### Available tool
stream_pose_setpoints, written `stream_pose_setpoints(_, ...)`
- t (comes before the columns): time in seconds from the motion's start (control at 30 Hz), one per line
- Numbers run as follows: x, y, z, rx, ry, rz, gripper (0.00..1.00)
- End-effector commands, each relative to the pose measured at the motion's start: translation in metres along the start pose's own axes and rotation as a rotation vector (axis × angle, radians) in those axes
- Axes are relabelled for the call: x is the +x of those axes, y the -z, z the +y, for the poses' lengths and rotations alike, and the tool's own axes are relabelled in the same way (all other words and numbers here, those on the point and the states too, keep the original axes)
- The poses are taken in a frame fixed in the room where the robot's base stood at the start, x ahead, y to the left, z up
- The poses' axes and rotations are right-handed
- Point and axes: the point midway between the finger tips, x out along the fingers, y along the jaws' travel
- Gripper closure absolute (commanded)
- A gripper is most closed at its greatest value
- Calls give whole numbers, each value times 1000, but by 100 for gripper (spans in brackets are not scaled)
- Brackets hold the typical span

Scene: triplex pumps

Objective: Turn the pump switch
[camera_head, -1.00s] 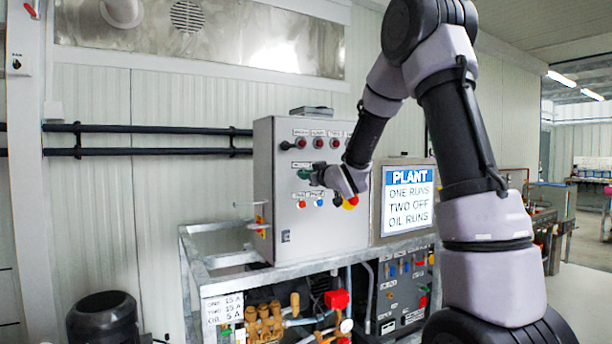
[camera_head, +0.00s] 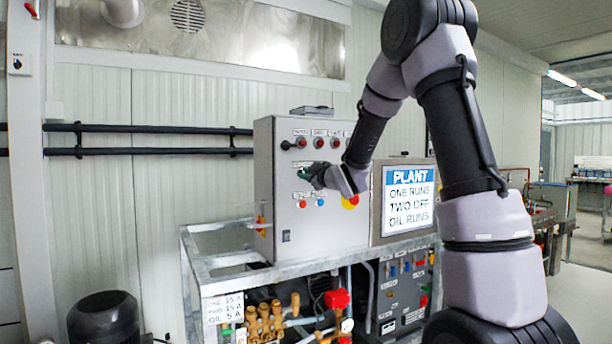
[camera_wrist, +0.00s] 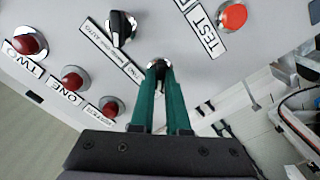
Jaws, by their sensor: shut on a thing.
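In the wrist view the green fingers (camera_wrist: 158,78) are closed on a small switch (camera_wrist: 157,65) with a bright round collar. The fingers hide most of this switch, so its angle cannot be read. Another black rotary switch (camera_wrist: 120,28) sits beside it, apart from the fingers. A red lamp labelled ONE (camera_wrist: 72,78) and one labelled TWO (camera_wrist: 25,40) lie to the left.
An orange-red button (camera_wrist: 233,17) by a TEST label sits to the right in the wrist view. A sign (camera_head: 408,198) reads PLANT, ONE RUNS, TWO OFF, OIL RUNS. A metal frame (camera_head: 300,272) with pipes and valves stands below the panel.

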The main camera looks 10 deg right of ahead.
Motion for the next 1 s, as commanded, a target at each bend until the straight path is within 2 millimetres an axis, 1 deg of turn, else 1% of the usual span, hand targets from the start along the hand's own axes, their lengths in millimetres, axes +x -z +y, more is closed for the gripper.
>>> stream_pose_setpoints(0.27,0,0,0,0,1,0,100)
stream_pose_setpoints(0.3,0,0,0,0,1,0,75)
stream_pose_setpoints(0.33,0,0,0,0,1,0,63)
stream_pose_setpoints(0.37,0,0,0,0,1,0,56)
stream_pose_setpoints(0.67,-1,0,0,1,0,0,56)
stream_pose_setpoints(0.77,-6,0,0,1,0,0,56)
stream_pose_setpoints(0.87,-20,0,0,1,0,-1,56)
stream_pose_setpoints(1.0,-50,0,1,1,-1,-2,56)
